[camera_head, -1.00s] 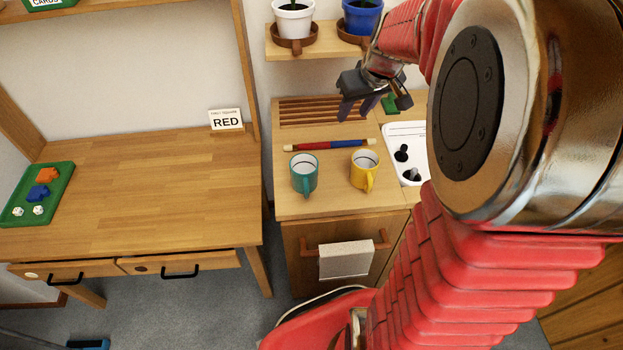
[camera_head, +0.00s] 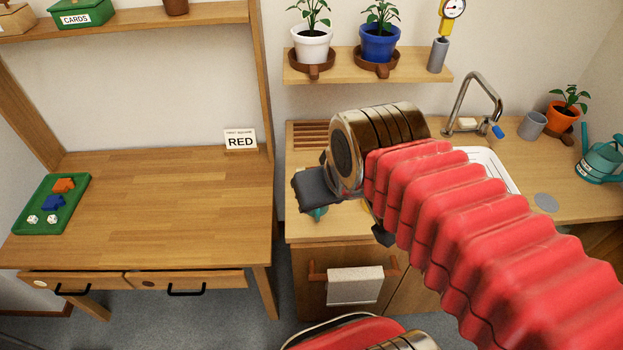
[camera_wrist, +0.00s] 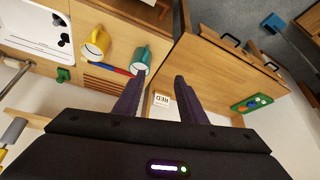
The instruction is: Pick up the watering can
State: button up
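The teal watering can (camera_head: 600,160) stands on the counter at the far right edge of the head view, partly cut off by the frame. It does not show in the wrist view. My gripper (camera_wrist: 160,82) is open, with two dark fingers apart and nothing between them. In the head view my wrist hangs over the left part of the counter, well to the left of the can, and my arm hides most of the gripper.
An orange-potted plant (camera_head: 564,114), grey cup (camera_head: 532,125) and tap (camera_head: 470,100) stand near the can. A shelf (camera_head: 410,72) with potted plants hangs above. The desk's middle (camera_head: 160,200) is clear.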

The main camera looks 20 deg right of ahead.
aim_at(597, 165)
jog(key=z, duration=0.05)
jog(key=k, duration=0.55)
jog(key=z, duration=3.35)
